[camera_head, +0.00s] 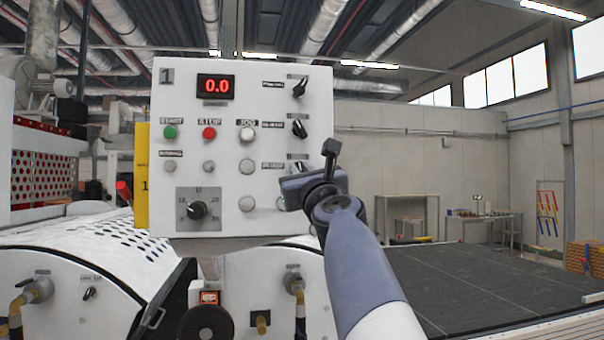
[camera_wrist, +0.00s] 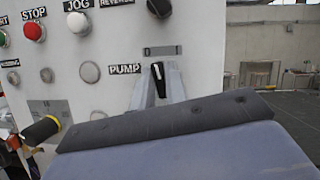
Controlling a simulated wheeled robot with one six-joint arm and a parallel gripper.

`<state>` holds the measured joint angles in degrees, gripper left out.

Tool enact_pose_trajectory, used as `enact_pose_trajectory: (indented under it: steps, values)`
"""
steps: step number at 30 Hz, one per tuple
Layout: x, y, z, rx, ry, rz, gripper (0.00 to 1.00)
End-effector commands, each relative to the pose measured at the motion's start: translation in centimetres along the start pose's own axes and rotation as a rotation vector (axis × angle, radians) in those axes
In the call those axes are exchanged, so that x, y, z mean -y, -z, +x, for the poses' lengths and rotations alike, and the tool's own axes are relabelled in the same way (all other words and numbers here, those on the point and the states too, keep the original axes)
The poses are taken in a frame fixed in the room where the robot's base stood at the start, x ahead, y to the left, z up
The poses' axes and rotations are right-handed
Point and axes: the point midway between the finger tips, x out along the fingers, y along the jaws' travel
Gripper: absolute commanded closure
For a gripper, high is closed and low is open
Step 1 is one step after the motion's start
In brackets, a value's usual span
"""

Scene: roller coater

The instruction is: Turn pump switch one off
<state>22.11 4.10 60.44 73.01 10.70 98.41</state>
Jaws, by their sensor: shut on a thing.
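The control panel (camera_head: 260,100) marked 1 is a white box. Its pump switch (camera_wrist: 158,71), a black knob with a white mark, sits right of the PUMP label (camera_wrist: 124,69) and below a grey plate (camera_wrist: 162,50) marked 0. The knob stands nearly upright, leaning slightly. My gripper (camera_wrist: 158,82) reaches it from below, with its two grey fingers shut on the knob; the contact is small in view.
Two black selector switches (camera_head: 299,89) (camera_head: 299,128) sit above on the panel's right side. Green, red and white buttons (camera_head: 209,133) are to the left, with a speed dial (camera_head: 197,210) below. The area right of the panel is open above a dark conveyor (camera_head: 490,270).

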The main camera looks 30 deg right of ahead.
Motion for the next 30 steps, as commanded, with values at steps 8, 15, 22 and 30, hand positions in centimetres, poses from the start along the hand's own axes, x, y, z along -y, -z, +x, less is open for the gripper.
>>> enact_pose_trajectory:
  steps: [8,15,22,30]
  values:
    - [0.13,0.06,-0.01,0.000,-0.100,-0.247,1.00]
    - [0.01,0.00,-0.01,0.001,-0.127,-0.307,1.00]
    - [0.00,-0.01,-0.01,0.001,-0.126,-0.306,0.82]
    - [0.01,-0.01,-0.01,0.001,-0.125,-0.304,0.65]
